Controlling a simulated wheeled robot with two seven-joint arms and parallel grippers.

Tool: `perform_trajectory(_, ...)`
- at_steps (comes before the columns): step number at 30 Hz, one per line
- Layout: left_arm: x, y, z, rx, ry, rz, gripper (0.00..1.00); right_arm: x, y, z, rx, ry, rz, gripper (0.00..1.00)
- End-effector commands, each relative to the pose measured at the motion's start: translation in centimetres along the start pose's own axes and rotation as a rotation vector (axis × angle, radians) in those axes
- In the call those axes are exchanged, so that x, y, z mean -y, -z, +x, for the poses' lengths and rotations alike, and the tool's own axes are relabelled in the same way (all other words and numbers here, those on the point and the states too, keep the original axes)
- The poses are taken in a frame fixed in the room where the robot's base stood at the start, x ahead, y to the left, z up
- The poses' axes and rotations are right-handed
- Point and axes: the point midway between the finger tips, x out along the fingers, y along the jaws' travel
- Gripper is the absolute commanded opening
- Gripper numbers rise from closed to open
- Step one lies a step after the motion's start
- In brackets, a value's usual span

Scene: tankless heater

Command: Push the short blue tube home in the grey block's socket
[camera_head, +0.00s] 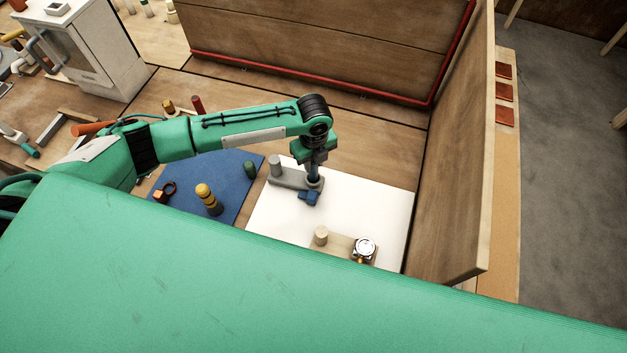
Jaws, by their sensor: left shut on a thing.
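The grey block (289,178) lies on a white board (372,205), with a round grey post rising at its left end. My left gripper (314,168) points down over the block's right end and is shut on the short blue tube (314,179). The tube looks upright above or in the socket, which the gripper and tube hide. I cannot tell how deep the tube sits. A blue piece (309,197) shows at the near side of the block's right end. My right gripper is not in view.
A blue mat (228,172) at left holds a yellow-and-black cylinder (208,198), a green cylinder (249,169) and an orange clamp-like piece (161,192). A round gauge (364,248) stands at the near edge. A wooden wall (455,150) bounds the right side.

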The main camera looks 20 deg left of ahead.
Motion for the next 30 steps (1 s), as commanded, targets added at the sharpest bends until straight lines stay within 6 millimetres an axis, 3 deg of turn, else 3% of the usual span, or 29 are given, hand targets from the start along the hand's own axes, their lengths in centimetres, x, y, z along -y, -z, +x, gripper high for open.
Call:
perform_trajectory(7,0.0,0.0,0.1,0.000,0.000,0.000,0.00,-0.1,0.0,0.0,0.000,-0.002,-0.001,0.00)
perform_trajectory(8,0.0,0.0,0.1,0.000,0.000,0.000,0.28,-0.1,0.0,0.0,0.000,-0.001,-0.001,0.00)
perform_trajectory(11,0.0,0.0,0.1,0.000,0.000,0.000,0.47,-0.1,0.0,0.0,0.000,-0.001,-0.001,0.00)
perform_trajectory(12,0.0,0.0,0.1,0.000,0.000,0.000,0.49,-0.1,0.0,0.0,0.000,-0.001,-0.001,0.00)
perform_trajectory(25,0.0,0.0,0.0,0.000,0.000,0.000,0.49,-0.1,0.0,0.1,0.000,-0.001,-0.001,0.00)
perform_trajectory(30,0.1,0.0,-1.6,0.000,0.003,0.001,0.49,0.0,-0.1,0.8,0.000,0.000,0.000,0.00)
